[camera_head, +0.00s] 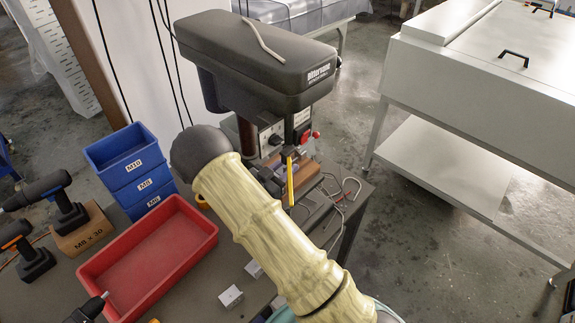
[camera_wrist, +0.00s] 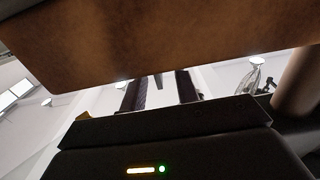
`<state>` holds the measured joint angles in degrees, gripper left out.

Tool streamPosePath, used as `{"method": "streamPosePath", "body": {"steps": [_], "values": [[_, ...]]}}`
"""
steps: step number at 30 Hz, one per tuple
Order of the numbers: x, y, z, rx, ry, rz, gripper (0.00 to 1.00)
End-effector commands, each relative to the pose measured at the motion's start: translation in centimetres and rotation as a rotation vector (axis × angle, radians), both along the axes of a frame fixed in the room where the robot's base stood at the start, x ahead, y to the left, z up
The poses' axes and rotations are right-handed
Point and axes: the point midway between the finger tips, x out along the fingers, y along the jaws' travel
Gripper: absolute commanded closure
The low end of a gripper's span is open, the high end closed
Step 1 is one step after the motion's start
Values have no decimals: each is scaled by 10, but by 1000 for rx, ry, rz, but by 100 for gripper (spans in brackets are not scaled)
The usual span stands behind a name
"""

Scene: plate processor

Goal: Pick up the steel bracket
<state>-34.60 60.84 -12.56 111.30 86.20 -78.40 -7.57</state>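I cannot tell for sure which thing is the steel bracket. A bent grey strip (camera_head: 262,38) lies on top of the dark drill press head (camera_head: 262,68). Small pale metal-looking pieces (camera_head: 230,296) lie on the table beside the red tray. My gripper (camera_wrist: 160,92) shows in the wrist view with its two dark fingers apart. A small grey shape (camera_wrist: 158,82) shows between them, and I cannot tell whether it is near or far. In the head view my arm crosses the table and hides much of the area around the gripper.
A red tray (camera_head: 205,222), blue bins (camera_head: 137,138) and cordless drills (camera_head: 63,200) fill the table's left. Bent grey rods (camera_head: 346,186) lie at its right edge. A white machine (camera_head: 455,75) stands across the floor. A brown surface (camera_wrist: 150,40) spans the upper wrist view.

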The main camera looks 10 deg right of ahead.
Motion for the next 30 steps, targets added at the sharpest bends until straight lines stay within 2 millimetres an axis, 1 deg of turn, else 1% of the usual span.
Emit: {"method": "streamPosePath", "body": {"steps": [15, 16, 20, 21, 30], "values": [[0, 0, -1, 0, 0, 0, 69], [0, 0, -1, 0, 0, 0, 73], [0, 0, -1, 1, -1, 0, 99], [0, 0, 0, 1, -1, 0, 100], [0, 0, 0, 0, -1, 0, 100]]}}
